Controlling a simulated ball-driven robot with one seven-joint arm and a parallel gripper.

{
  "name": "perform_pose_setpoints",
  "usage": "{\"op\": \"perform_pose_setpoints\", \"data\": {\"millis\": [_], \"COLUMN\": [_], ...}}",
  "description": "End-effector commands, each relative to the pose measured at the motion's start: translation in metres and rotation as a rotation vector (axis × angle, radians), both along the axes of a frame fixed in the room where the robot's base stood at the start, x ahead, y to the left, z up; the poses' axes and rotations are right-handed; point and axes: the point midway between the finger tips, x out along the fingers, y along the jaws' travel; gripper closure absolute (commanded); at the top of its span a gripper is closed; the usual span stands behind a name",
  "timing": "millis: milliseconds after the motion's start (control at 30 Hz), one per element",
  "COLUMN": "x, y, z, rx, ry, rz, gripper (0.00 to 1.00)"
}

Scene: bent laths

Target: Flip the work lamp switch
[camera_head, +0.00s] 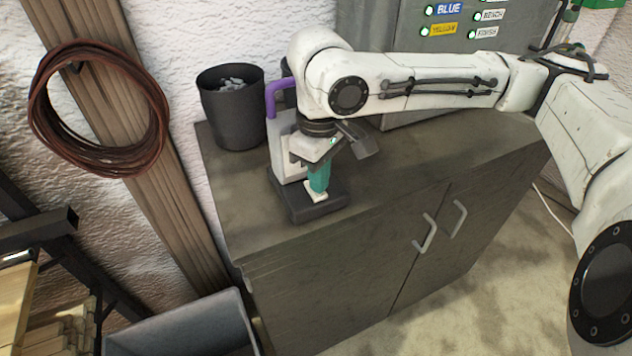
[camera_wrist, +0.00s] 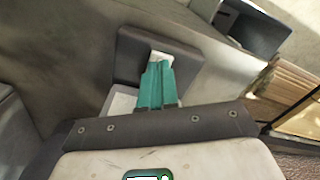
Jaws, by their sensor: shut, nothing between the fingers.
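The work lamp stands on the grey cabinet top in the head view. It has a dark square base (camera_head: 299,212), a white body (camera_head: 283,140) and a purple bent tube (camera_head: 277,92) at the top. A small white switch (camera_head: 316,197) sits on the base; the wrist view shows it too (camera_wrist: 161,57). My gripper (camera_head: 319,188) points down over the base, with its teal fingers shut and empty. In the wrist view the fingertips (camera_wrist: 157,68) are right at the switch and partly cover it. I cannot tell whether they touch it. My arm hides part of the lamp.
A dark bucket (camera_head: 233,110) with grey lumps stands on the cabinet (camera_head: 400,185) left of the lamp. A grey panel (camera_head: 385,30) with lit labels is behind my arm. A grey bin (camera_head: 190,330) stands on the floor at lower left. The cabinet top right of the lamp is clear.

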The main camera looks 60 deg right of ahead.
Motion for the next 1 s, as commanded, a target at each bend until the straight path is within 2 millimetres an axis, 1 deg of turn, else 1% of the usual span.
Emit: {"op": "perform_pose_setpoints", "data": {"millis": [33, 700, 800, 1000], "x": [0.0, 0.0, 0.0, 0.0], "y": [0.0, 0.0, 0.0, 0.0], "z": [0.008, 0.057, 0.061, 0.06], "rx": [0.001, 0.001, 0.001, 0.001], "ry": [0.0, -0.002, -0.002, -0.001], "rz": [0.0, 0.001, 0.001, 0.001], "gripper": [1.0, 1.0, 1.0, 1.0]}}
